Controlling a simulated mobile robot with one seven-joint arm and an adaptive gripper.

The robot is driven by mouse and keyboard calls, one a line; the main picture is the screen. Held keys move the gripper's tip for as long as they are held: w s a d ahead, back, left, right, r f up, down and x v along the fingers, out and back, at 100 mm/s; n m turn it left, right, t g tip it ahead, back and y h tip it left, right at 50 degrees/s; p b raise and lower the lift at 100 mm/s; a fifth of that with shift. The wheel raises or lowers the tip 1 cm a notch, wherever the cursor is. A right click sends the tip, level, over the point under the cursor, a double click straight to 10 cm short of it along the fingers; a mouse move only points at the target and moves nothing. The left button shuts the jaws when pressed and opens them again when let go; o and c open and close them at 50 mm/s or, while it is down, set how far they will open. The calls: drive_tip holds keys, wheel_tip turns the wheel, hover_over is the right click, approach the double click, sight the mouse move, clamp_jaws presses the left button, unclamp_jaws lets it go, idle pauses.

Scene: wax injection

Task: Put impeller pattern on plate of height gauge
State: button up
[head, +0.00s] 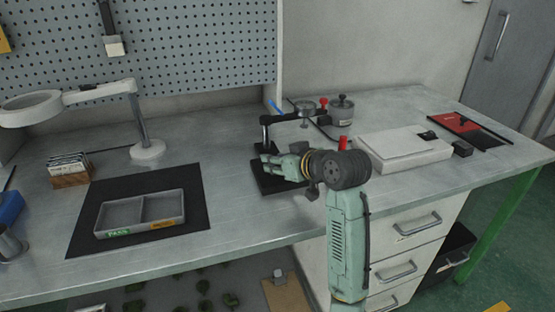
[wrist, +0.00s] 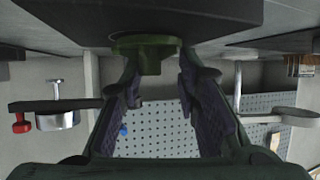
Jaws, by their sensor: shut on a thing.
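The green impeller pattern (wrist: 148,46) shows in the wrist view as a flat disc with a short hub between the fingertips. My gripper (wrist: 160,75) is shut on it. In the head view my gripper (head: 270,162) points left, low over the black plate of the height gauge (head: 272,187); the pattern cannot be made out there. The gauge's post (head: 265,132) stands behind my gripper, and its round head (head: 305,110) is up to the right. In the wrist view the pattern appears close to a dark slab; I cannot tell whether they touch.
A grey two-compartment tray (head: 141,231) with green and orange labels lies on a black mat (head: 190,190) at left. A magnifier lamp (head: 148,148) stands behind. Right of the gauge are a metal pot (head: 342,108) and a white box (head: 402,150). Bench between mat and gauge is clear.

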drive_tip(key=shift+f, duration=0.2)
drive_tip(key=o, duration=0.9)
drive_tip(key=shift+o, duration=0.2)
drive_tip(key=shift+r, duration=0.1)
drive_tip(key=shift+r, duration=0.2)
drive_tip(key=b+v, duration=0.1)
drive_tip(key=v, duration=1.1)
drive_tip(key=shift+f, duration=0.1)
